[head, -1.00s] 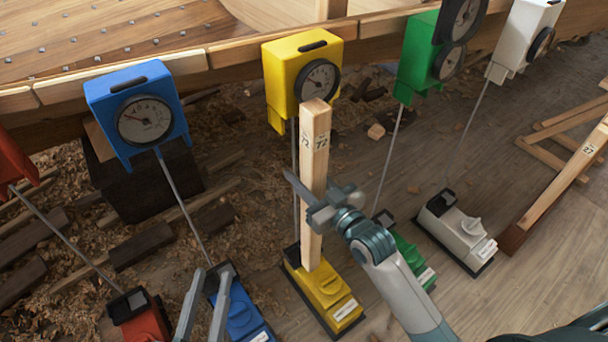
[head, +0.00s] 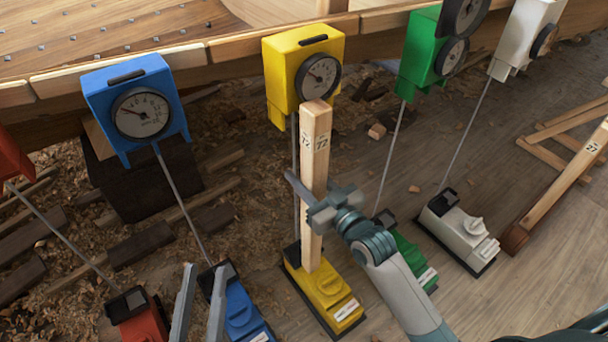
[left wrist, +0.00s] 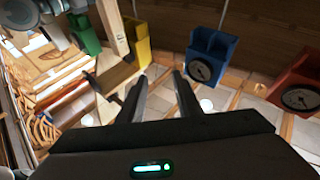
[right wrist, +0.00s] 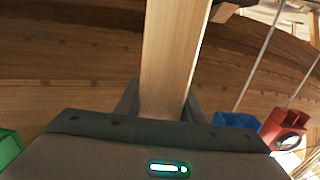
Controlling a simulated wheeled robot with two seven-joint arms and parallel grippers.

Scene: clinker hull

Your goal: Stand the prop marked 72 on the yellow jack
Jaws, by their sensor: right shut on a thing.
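The prop marked 72 (head: 315,150) is a pale wooden post, upright in the head view. Its lower end meets the top of the yellow jack's base (head: 325,292); I cannot tell whether it bears on it or hovers just above. My right gripper (head: 322,205) is shut on the prop at about mid-height. The prop also fills the middle of the right wrist view (right wrist: 172,60). The yellow gauge box (head: 300,75) is behind the prop's top. My left gripper (head: 200,300) is open and empty, near the blue jack base (head: 242,310).
A blue gauge box (head: 138,112), a green one (head: 425,55) and a white one (head: 525,35) line the hull plank (head: 235,48). Green (head: 412,258), white (head: 458,230) and red (head: 138,315) jack bases stand nearby. A prop marked 27 (head: 565,185) leans at the right.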

